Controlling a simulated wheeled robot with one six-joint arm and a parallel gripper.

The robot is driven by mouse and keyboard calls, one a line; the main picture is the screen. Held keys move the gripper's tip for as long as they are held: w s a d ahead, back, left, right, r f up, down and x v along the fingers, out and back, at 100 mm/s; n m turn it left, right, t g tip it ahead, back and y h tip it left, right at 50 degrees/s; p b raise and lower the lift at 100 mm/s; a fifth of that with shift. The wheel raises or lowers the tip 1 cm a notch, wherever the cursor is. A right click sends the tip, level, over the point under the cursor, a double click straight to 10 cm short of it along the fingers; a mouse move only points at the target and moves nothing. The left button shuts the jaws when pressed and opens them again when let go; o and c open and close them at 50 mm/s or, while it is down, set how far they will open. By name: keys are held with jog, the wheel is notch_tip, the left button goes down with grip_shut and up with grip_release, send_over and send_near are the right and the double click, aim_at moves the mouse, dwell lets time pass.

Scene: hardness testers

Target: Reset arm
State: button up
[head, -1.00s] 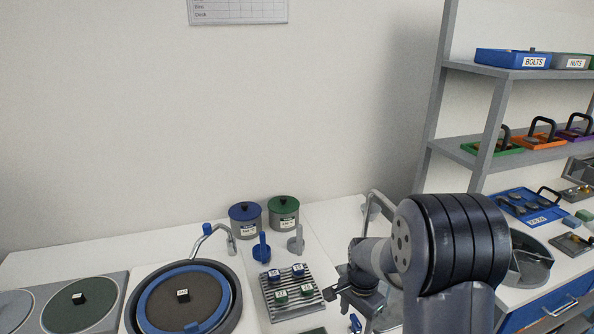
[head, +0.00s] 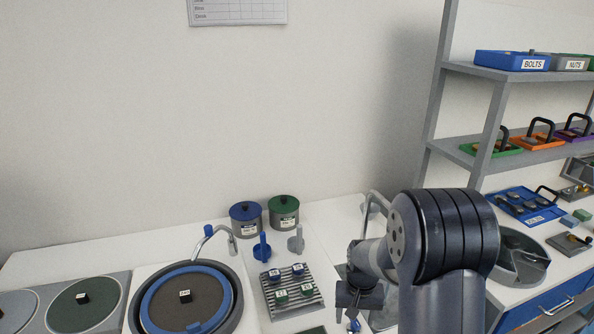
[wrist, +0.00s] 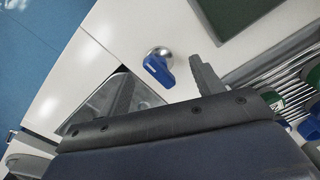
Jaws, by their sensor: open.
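My gripper (head: 358,298) hangs over the counter to the right of the slotted rack, below my dark arm joint. In the wrist view my gripper (wrist: 162,78) has its two grey fingers spread apart with nothing between them. A small blue handle on a round silver base (wrist: 158,66) shows beyond the fingertips, apart from them. My arm hides part of the counter at the right in the head view.
A slotted rack (head: 267,307) holds blue and green labelled blocks. Blue (head: 246,228) and green (head: 284,222) lidded pots stand behind it. A round blue-rimmed disc (head: 225,318) lies left. Shelves (head: 470,67) with trays stand at the right.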

jog(key=n+p, duration=0.1)
jog(key=n, duration=0.3)
jog(key=shift+n+p, duration=0.3)
jog(key=shift+w+r, duration=0.1)
jog(key=shift+r, duration=1.3)
jog(key=shift+s, duration=0.2)
